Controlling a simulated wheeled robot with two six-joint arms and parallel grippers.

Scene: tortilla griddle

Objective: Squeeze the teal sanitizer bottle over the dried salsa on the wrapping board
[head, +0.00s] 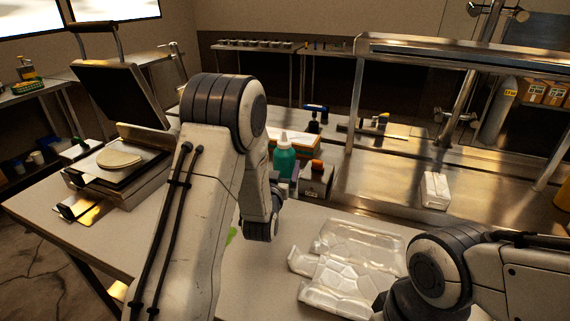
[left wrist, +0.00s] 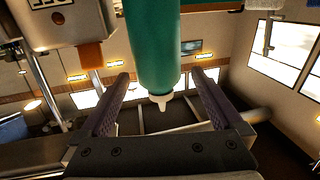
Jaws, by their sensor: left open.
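The teal sanitizer bottle (head: 285,163) with a white nozzle stands upright on the worktop, just beyond my left gripper (head: 288,190) in the head view. In the left wrist view my left gripper (left wrist: 160,105) is open. The teal bottle (left wrist: 152,45) appears between its two fingers, with visible gaps on both sides; the bottle's white nozzle points down in that picture. My left arm covers much of the middle of the table. I cannot make out the wrapping board or the dried salsa. My right gripper is out of the head view; only part of that arm shows.
A grey box with an orange top (head: 316,180) stands close to the right of the bottle. Clear crumpled plastic packaging (head: 350,265) lies at front centre. Tortillas (head: 119,158) lie on the open griddle (head: 140,185) at left.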

